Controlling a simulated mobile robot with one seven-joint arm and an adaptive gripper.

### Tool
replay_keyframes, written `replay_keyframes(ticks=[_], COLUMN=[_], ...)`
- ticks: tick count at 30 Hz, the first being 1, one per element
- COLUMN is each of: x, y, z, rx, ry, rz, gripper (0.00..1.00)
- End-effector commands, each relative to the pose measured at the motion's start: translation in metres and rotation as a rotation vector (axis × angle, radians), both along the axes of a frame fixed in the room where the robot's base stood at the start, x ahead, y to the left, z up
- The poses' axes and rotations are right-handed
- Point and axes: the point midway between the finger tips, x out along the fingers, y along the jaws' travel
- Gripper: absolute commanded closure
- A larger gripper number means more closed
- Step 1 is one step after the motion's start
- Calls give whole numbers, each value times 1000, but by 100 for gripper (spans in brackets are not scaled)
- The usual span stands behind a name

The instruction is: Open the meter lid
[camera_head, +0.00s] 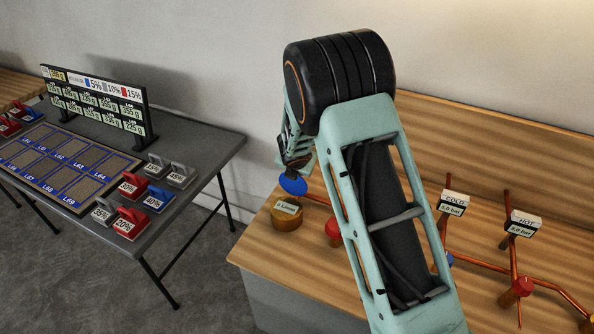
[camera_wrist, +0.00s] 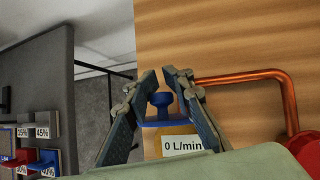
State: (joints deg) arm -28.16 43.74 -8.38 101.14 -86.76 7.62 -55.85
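The meter (camera_head: 286,217) is a round brass-coloured body at the left end of the wooden bench, with a white label on its face. In the wrist view the label (camera_wrist: 183,145) reads 0 L/min. Its blue lid (camera_head: 293,185) stands tilted up at the meter's far side, leaving the label uncovered. In the wrist view the lid's blue knob (camera_wrist: 160,100) lies between the two fingers of my gripper (camera_wrist: 160,74). The fingers are open, with narrow gaps beside the knob. In the head view my arm hides part of the gripper.
A copper pipe (camera_wrist: 245,77) runs from the meter towards a red valve knob (camera_head: 333,228). COLD (camera_head: 453,203) and HOT (camera_head: 524,223) gauges stand further right. A dark table (camera_head: 190,190) with coloured percentage weights is at the left, across a floor gap.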

Motion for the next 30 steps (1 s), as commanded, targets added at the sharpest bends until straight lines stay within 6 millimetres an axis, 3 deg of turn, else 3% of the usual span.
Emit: replay_keyframes(ticks=[4, 16, 30], x=[2, -3, -46], y=[-4, -1, -2], z=[2, 4, 63], rx=[-3, 0, 3], ry=[-4, 1, -2], rz=[-7, 0, -3], gripper=[66, 65, 65])
